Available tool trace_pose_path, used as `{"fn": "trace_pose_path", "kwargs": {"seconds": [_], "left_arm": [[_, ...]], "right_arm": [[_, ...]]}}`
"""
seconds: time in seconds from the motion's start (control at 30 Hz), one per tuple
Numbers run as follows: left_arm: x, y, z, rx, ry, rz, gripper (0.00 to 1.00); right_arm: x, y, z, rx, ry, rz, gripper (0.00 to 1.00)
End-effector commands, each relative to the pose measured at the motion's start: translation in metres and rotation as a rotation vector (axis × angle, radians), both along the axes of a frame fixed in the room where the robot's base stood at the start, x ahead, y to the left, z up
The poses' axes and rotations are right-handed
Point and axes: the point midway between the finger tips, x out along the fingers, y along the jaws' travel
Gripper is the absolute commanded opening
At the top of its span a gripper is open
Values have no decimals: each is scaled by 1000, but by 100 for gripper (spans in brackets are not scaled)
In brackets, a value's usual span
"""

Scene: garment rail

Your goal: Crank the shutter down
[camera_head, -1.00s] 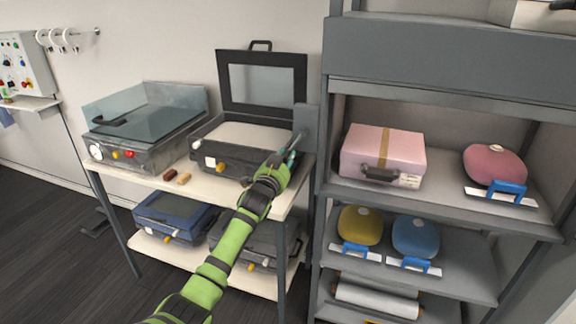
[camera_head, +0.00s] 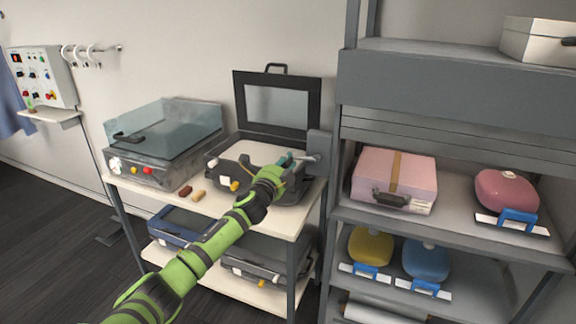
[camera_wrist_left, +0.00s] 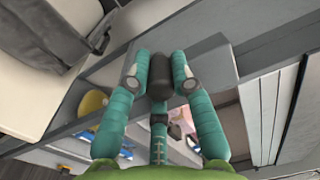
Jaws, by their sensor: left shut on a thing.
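The shutter (camera_head: 440,138) is a grey slatted panel that hangs a short way below its grey housing (camera_head: 450,85) at the top of the shelf unit; the opening below it is clear. A grey crank box (camera_head: 319,147) sits on the unit's left post. My left gripper (camera_head: 293,160) is at the crank box, over the black case. In the left wrist view its two teal fingers are closed around the dark crank grip (camera_wrist_left: 160,74). The head view hides most of the crank behind the gripper. My right gripper is not in view.
On the shelf, a pink case (camera_head: 395,178) and a pink bag (camera_head: 506,190) stand below the shutter. The open black case (camera_head: 262,182) lies under my left gripper, with a glass-lidded case (camera_head: 165,140) to its left. Yellow and blue bags sit lower down.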

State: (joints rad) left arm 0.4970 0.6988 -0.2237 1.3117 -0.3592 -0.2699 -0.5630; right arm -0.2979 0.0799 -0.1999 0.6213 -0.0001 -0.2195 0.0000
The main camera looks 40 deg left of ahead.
Motion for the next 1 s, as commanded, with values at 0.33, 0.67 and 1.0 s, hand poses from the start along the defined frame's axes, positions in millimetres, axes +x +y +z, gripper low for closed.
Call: {"fn": "trace_pose_path", "kwargs": {"seconds": [0.33, 0.67, 1.0], "left_arm": [[1, 0, 25, 244, 52, -1, 0], [1, -3, 31, 346, 76, -2, 0], [1, -3, 31, 359, 79, -1, 0]], "right_arm": [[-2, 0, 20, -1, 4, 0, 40], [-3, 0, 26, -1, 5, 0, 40], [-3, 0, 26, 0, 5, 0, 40]]}}
